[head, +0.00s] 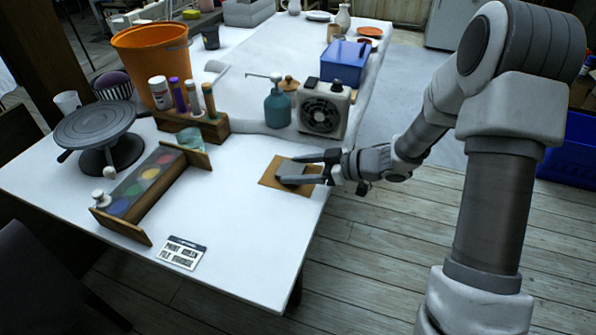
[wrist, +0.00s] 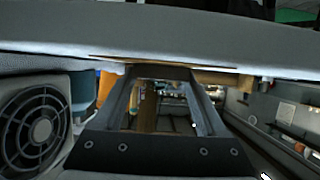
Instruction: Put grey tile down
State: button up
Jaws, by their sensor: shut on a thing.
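The grey tile (head: 291,167) is a small flat dark-grey piece at the right front of the white table, over a square brown board (head: 269,178). My gripper (head: 304,168) reaches in from the right, low over the board, with its fingers on either side of the tile, shut on it. The fingers hide part of the tile. In the wrist view, which looks upside down, the two fingers (wrist: 163,85) frame the tile's narrow edge (wrist: 160,73), close to the thin brown edge of the board. I cannot tell whether the tile touches the board.
A white heater with a round grille (head: 323,113) and a teal pump bottle (head: 277,106) stand behind the board. A paint tray (head: 123,205) lies to the left, and a printed card (head: 182,252) lies at the front. The table's right edge is close to the board.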

jog(key=shift+f, duration=0.15)
jog(key=o, duration=1.4)
jog(key=shift+c, duration=0.2)
